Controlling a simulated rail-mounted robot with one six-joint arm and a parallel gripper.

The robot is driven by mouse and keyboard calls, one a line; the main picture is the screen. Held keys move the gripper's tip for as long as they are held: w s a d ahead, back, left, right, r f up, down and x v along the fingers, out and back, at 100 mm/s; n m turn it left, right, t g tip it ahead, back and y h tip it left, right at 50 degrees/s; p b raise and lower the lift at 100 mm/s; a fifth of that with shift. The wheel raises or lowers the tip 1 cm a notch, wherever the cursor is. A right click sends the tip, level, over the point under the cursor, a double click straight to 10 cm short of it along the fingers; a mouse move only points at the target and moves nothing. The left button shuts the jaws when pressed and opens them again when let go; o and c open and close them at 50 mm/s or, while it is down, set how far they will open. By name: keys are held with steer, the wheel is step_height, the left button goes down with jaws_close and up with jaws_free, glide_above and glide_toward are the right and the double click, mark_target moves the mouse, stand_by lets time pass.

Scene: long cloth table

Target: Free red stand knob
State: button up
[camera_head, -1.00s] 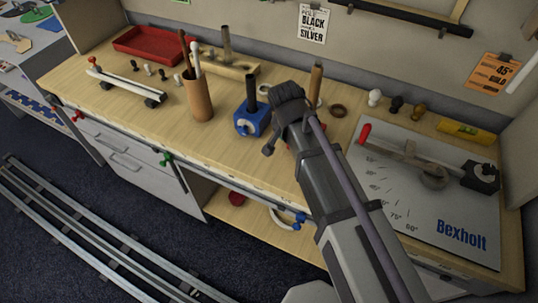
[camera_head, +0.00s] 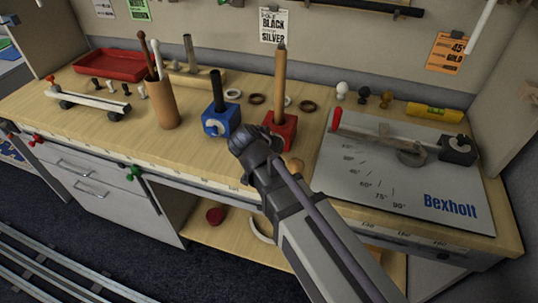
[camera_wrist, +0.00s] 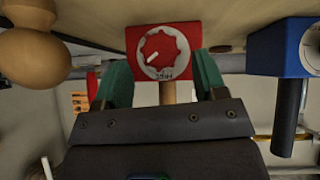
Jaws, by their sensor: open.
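The red stand (camera_head: 281,131) is a red block on the table with an upright wooden rod (camera_head: 280,80) in it. In the wrist view the red stand (camera_wrist: 133,42) appears upside down, its front facing me. Its knob (camera_wrist: 164,52) is a round, scalloped red and white dial with a short white mark and small unreadable lettering. My gripper (camera_wrist: 161,76) is open, with one green finger to each side below the knob in the picture. Nothing is held between the fingers. In the head view my gripper (camera_head: 245,142) is in front of the blue and red stands; its fingers are hard to make out.
A blue stand (camera_head: 221,118) with a dark rod stands left of the red one. A round wooden piece (camera_head: 294,166) is close by, large in the wrist view (camera_wrist: 32,52). A cup of sticks (camera_head: 163,103) stands left; a Bexholt board (camera_head: 400,190) lies right.

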steer(key=b+x, duration=0.1)
steer(key=x, duration=0.2)
steer(key=shift+f, duration=0.1)
steer(key=shift+c, duration=0.5)
steer(key=c, duration=0.8)
